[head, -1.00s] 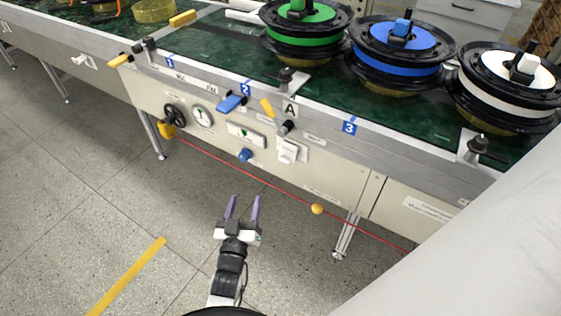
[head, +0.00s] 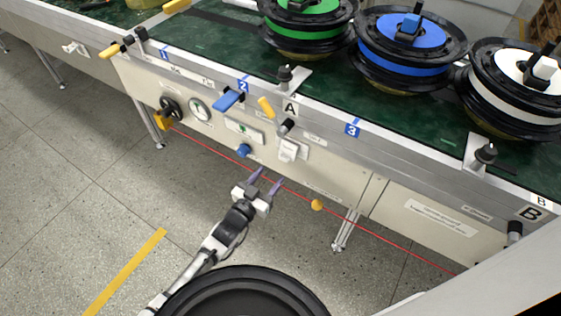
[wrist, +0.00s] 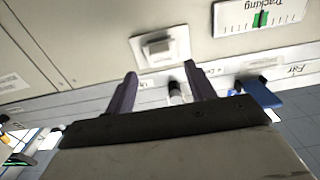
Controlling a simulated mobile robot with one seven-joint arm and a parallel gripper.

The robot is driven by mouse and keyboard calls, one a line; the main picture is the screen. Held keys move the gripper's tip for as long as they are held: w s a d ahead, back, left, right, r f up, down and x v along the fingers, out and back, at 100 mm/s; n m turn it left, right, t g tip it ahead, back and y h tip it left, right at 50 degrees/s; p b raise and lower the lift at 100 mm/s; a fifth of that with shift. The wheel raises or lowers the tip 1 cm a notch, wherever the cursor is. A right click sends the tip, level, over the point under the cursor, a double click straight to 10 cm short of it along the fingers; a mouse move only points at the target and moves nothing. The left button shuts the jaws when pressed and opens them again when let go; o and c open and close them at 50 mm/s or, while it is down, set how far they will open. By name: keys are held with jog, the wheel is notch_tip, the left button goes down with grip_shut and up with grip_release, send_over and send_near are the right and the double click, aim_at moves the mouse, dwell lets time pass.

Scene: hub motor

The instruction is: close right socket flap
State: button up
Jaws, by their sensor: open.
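A white socket unit (head: 288,150) is on the beige front panel of the conveyor, below the letter A and right of the blue knob. It looks like a raised white cover on a plate, but I cannot tell how far its flap stands open. In the wrist view the socket (wrist: 160,48) shows beyond my fingertips. My gripper (head: 267,179) has its two purple fingers apart and empty, below and left of the socket and in front of the panel. In the wrist view my gripper (wrist: 160,74) frames a black and white switch (wrist: 177,93) in the background.
A red cord (head: 350,224) with a yellow ball (head: 317,204) runs along the panel's lower edge near my gripper. A blue knob (head: 243,150), a blue lever (head: 228,100) and a yellow lever (head: 266,107) stick out nearby. The floor at left is clear.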

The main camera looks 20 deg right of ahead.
aim_at(282, 160)
jog(key=x, duration=0.6)
jog(key=shift+w+d+p, duration=0.2)
jog(key=shift+d+p, duration=0.1)
jog(key=shift+c, duration=0.3)
